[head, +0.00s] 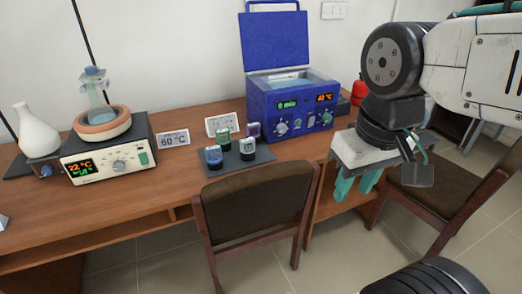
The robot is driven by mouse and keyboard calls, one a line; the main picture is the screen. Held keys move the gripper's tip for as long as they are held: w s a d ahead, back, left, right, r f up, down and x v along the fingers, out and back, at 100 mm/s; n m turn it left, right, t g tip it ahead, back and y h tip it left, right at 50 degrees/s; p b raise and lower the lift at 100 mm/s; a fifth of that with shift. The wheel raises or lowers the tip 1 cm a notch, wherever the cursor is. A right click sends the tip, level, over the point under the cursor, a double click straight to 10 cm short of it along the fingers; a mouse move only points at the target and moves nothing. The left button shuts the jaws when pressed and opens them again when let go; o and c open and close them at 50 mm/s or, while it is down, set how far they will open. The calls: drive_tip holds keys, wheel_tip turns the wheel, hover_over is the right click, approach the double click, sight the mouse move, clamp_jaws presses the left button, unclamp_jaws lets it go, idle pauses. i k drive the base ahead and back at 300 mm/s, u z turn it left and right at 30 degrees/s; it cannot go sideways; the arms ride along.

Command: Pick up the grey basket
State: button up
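A small grey basket (247,149) stands at the right front of a dark mat (222,168) on the wooden desk. A blue basket (213,157) is to its left, a green one (224,139) is behind to the left, and a purple one (254,130) is behind it. My gripper (358,188) hangs fingers down to the right of the mat, past the desk's front edge. Its two teal fingers are apart with nothing seen between them. It is well away from the grey basket.
A blue water bath (290,107) with its lid raised stands behind right of the mat. A heater (108,160) with a flask on it and a 60 °C sign (174,138) are to the left. Chairs (258,195) stand before the desk and at right (445,190).

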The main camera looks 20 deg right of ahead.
sight(247, 152)
drive_tip(key=z, duration=0.25)
drive_tip(key=i, duration=1.05)
drive_tip(key=u, duration=0.35)
